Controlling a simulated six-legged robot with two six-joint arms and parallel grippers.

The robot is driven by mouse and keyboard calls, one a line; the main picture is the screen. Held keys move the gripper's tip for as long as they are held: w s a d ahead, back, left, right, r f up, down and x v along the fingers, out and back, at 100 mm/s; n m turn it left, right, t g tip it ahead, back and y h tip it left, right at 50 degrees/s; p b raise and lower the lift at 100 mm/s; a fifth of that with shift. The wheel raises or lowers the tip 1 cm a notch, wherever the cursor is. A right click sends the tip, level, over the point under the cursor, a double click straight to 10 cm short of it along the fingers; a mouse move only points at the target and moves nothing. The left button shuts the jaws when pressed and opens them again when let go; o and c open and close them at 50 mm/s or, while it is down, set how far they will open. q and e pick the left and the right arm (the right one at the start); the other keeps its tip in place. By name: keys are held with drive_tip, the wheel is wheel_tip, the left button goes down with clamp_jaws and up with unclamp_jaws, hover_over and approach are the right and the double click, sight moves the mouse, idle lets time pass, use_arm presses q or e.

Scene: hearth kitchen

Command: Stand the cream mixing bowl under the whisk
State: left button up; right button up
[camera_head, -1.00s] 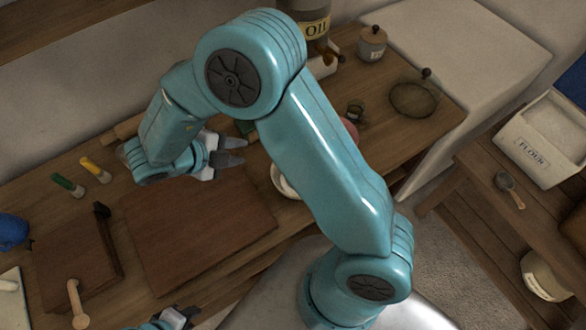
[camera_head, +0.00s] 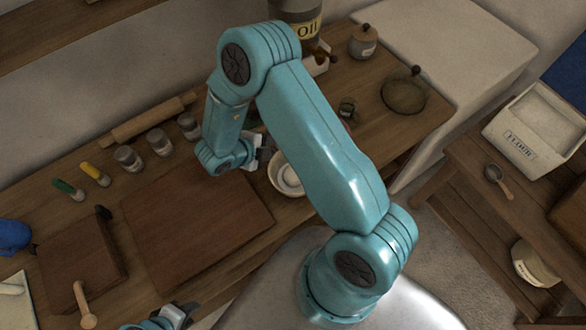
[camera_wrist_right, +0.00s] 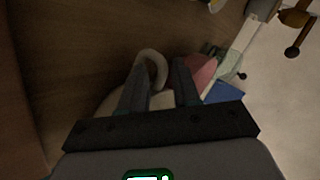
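A pale, cream-white bowl (camera_head: 273,184) sits on the wooden counter right of the large brown board, with a pale round shape inside it. It is partly hidden by my right arm. My right gripper (camera_head: 262,153) is at the bowl's upper left side. In the right wrist view its two dark fingers (camera_wrist_right: 160,88) are apart, with a pale curved rim (camera_wrist_right: 152,56) and a pale surface just beyond. I cannot tell whether they touch it. My left gripper (camera_head: 182,314) is at the bottom edge, mostly cut off. I cannot make out a whisk.
Small jars (camera_head: 159,142) and a rolling pin (camera_head: 148,119) lie behind the brown board (camera_head: 195,225). An oil crock (camera_head: 297,20), a lidded pot (camera_head: 363,42) and a dark round item (camera_head: 404,94) stand farther back. A flour box (camera_head: 520,140) is at right.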

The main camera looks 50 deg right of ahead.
drive_tip(key=shift+w+a+f, duration=0.1)
drive_tip(key=shift+w+a, duration=0.1)
drive_tip(key=shift+w, duration=0.05)
drive_tip(key=shift+s+d, duration=0.1)
clamp_jaws()
drive_tip(key=shift+s+d, duration=0.1)
drive_tip(key=shift+w, duration=0.2)
